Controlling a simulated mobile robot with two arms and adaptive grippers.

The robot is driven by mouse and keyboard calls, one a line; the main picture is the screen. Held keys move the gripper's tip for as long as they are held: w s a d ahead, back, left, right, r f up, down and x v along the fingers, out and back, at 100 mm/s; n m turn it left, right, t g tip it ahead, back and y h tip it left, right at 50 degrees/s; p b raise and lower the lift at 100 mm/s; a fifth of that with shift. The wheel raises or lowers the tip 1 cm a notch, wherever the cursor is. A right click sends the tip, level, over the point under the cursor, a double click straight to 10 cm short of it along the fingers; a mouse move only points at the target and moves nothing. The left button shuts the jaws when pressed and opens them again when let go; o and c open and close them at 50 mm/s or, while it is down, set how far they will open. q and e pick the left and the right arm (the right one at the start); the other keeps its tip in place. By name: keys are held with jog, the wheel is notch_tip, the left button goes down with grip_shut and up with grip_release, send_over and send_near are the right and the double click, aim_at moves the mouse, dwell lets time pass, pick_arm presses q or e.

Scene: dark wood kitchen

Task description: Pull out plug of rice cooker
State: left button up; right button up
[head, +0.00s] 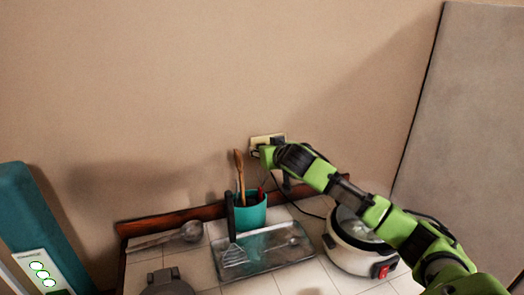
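The rice cooker (345,258) is white with a dark-rimmed lid and a red switch. It stands on the tiled counter at the right, partly behind my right arm. A thin dark cord (308,212) runs from near the cooker up toward the wall. A pale wall outlet (258,139) is above the counter. My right gripper (259,152) is right at the outlet and covers part of it. The plug is not clearly visible, and I cannot tell whether the fingers are shut on it. My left gripper is not in view.
A teal utensil holder (252,213) with wooden and dark-handled tools stands below the outlet. A glass tray (265,256) lies in front of it, with a slotted turner (234,255) over it. A ladle (190,232) is left. A grey panel (465,130) rises at right.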

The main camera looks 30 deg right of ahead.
dwell(0.4)
grip_shut()
jog(key=shift+s, duration=0.1)
